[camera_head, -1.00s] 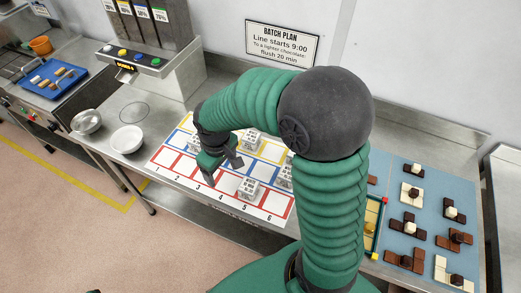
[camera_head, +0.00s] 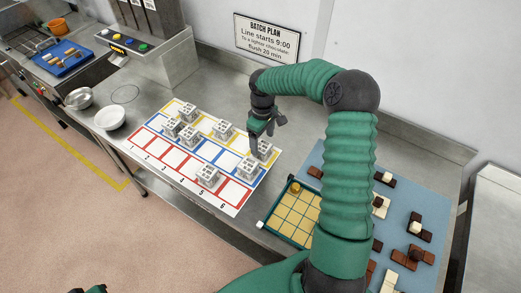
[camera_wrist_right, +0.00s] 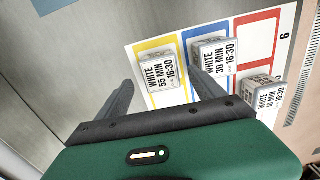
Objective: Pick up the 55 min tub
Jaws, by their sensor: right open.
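The 55 min tub (camera_wrist_right: 158,70) is a small white labelled block reading "WHITE 55 MIN 16:30" in the right wrist view. It stands in the yellow row at the mat's column 6 end, and shows in the head view (camera_head: 262,152). My right gripper (camera_head: 265,134) is open and empty just above and behind it. In the wrist view the tub appears between the two fingers, beyond their tips, with no contact visible. The numbered mat (camera_head: 137,146) has yellow, blue and red rows. My left gripper is not recognisable; only a dark green scrap of my own body shows at bottom left.
The 30 min tub (camera_wrist_right: 213,57) stands close beside it in the blue row. The 10 min tub (camera_wrist_right: 266,93) is in the red row. Several other tubs stand further left. A yellow gridded tray (camera_head: 296,213) and blue board (camera_head: 424,195) with chocolate pieces lie right.

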